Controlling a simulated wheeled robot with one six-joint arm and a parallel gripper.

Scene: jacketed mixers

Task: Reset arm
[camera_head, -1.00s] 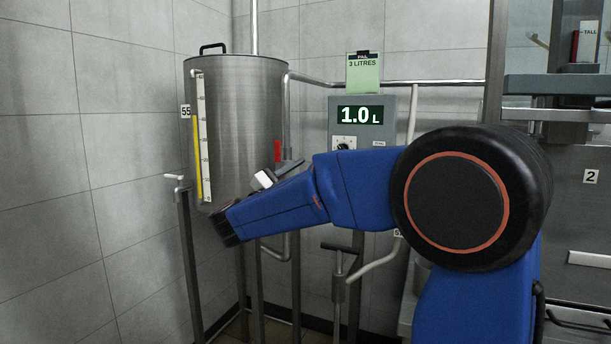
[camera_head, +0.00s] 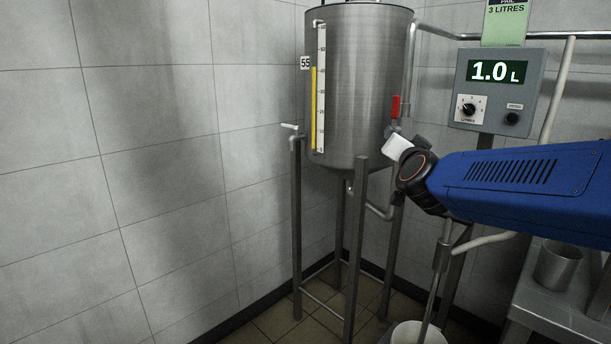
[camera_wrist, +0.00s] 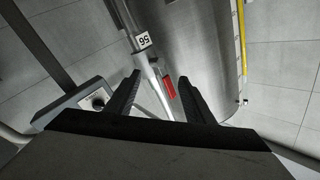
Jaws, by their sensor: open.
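My gripper (camera_wrist: 158,98) shows in the wrist view with its two dark fingers apart and nothing between them that it holds. Beyond the fingers are the red valve handle (camera_wrist: 169,87) and the pipe tagged 56. In the head view my blue arm reaches in from the right edge; its dark wrist end with a white part lies just in front of the red handle (camera_head: 395,107), right of the steel tank (camera_head: 358,80). The fingers are hidden in the head view. I cannot tell the gap between gripper and handle.
The control box (camera_head: 497,93) reads 1.0 L, with a green "PAIL 3 LITRES" card (camera_head: 505,25) above. A white pail (camera_head: 414,334) stands on the floor and a metal beaker (camera_head: 557,265) on a steel table at right. The tank's legs and pipes crowd the middle; the left is bare wall.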

